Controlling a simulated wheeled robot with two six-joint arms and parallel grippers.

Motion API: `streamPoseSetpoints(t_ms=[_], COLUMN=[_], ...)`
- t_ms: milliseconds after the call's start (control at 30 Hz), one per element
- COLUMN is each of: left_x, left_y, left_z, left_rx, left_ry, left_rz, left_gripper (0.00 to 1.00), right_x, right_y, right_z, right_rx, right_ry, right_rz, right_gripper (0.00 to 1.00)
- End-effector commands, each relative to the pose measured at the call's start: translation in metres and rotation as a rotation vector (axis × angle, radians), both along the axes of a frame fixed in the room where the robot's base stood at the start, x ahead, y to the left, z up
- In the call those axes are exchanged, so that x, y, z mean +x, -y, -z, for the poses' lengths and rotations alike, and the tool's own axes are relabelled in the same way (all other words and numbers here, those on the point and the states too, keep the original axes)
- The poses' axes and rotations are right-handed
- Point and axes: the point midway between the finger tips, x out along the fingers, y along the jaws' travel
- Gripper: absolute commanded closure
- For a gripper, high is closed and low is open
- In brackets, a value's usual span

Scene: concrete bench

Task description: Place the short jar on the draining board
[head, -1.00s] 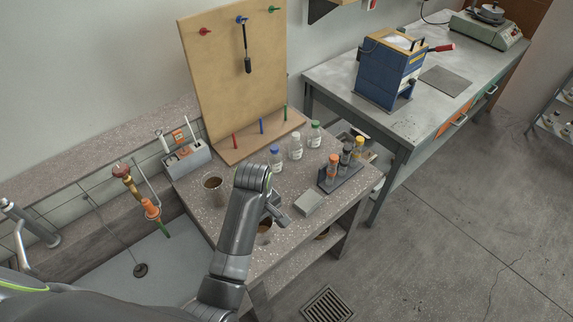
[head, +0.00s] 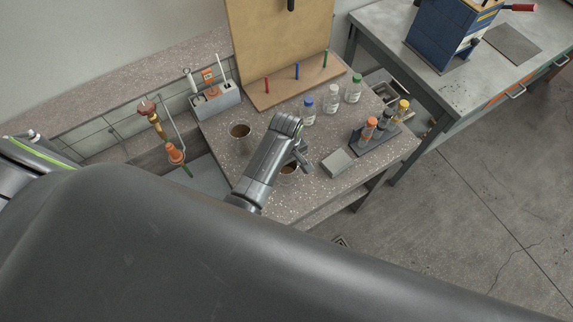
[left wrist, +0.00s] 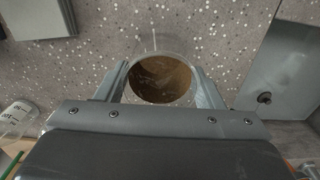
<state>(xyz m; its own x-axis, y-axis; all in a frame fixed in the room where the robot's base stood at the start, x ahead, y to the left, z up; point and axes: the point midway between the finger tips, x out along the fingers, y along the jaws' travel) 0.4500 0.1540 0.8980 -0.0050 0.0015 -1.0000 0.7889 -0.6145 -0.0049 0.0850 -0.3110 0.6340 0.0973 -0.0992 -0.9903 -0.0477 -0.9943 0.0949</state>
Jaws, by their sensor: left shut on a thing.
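A short jar (head: 288,170) with brown contents stands upright at the front of the speckled bench. My left gripper (head: 299,158) reaches down to it from above. In the left wrist view, the fingers of my left gripper (left wrist: 162,88) are closed on both sides of the jar (left wrist: 160,78), with its round open mouth between them. I cannot tell if its base is clear of the bench. A second jar (head: 240,131) with brown contents stands apart, behind and left. I cannot pick out the draining board with certainty; the pale sink (head: 208,178) is partly hidden by my body. My right gripper is out of view.
A flat grey block (head: 337,163) lies right of the held jar. A dark rack (head: 376,140) with capped vials stands further right, and capped bottles (head: 331,101) stand behind. A grey caddy (head: 215,102) and pegboard (head: 280,45) stand at the back.

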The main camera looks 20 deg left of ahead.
Motion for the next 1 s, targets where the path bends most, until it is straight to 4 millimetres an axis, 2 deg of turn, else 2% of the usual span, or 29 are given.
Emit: streamPoseSetpoints(t_ms=[67, 167, 500, 600, 633, 700, 800, 1000], left_x=[0.0, 0.001, 0.001, 0.001, 0.0, 0.0, 0.0, 0.0], left_y=[0.0, 0.0, 0.0, 0.0, 0.0, 0.0, 0.0, 0.0], left_z=[0.008, 0.016, 0.02, 0.023, 0.023, 0.022, 0.022, 0.022], left_rx=[0.001, 0.001, 0.0, 0.0, 0.0, 0.0, 0.0, -0.001], left_ry=[-0.002, 0.001, 0.001, 0.002, 0.002, 0.002, 0.001, 0.001], left_rz=[0.001, 0.0, 0.0, 0.0, 0.0, 0.0, 0.0, 0.0], left_gripper=[0.65, 0.65, 0.65, 0.65, 0.36, 0.27, 0.17, 0.17], right_x=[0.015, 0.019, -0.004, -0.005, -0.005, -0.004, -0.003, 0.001], right_y=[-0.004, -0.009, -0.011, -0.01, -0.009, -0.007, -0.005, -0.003], right_z=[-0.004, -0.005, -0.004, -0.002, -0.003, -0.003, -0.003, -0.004], right_rx=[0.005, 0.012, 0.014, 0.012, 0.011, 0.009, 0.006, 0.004], right_ry=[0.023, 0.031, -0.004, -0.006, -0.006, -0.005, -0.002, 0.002], right_rz=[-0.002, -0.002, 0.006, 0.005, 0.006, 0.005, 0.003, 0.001], right_gripper=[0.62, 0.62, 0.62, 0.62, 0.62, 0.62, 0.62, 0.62])
